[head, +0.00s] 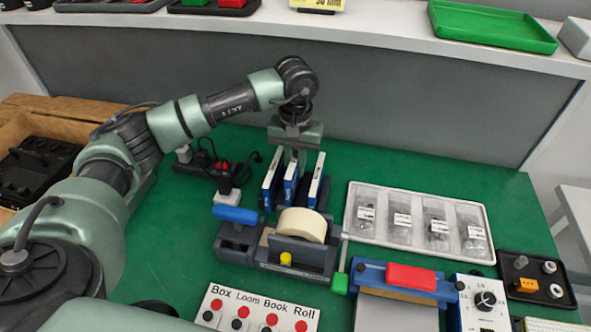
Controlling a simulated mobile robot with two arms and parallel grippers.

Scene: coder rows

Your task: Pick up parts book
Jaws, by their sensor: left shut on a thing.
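Several slim books stand upright in a dark rack behind the tape dispenser. The left one (271,184) is blue, the middle one (290,186) is blue and white, and the right one (316,182) has a white spine with blue. Their labels are too small to read, so I cannot tell by print which is the parts book. My left gripper (293,160) points down over the rack and is shut on the middle book, whose lower part is still among the others. The fingertips are partly hidden behind the books. My right gripper is out of view.
A tape dispenser (300,226) stands just in front of the rack. A parts tray (352,225) with bagged pieces lies to the right. A joystick (225,180) stands left. A label board (258,311) and a blue-red press (400,278) are nearer. A shelf edge runs behind.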

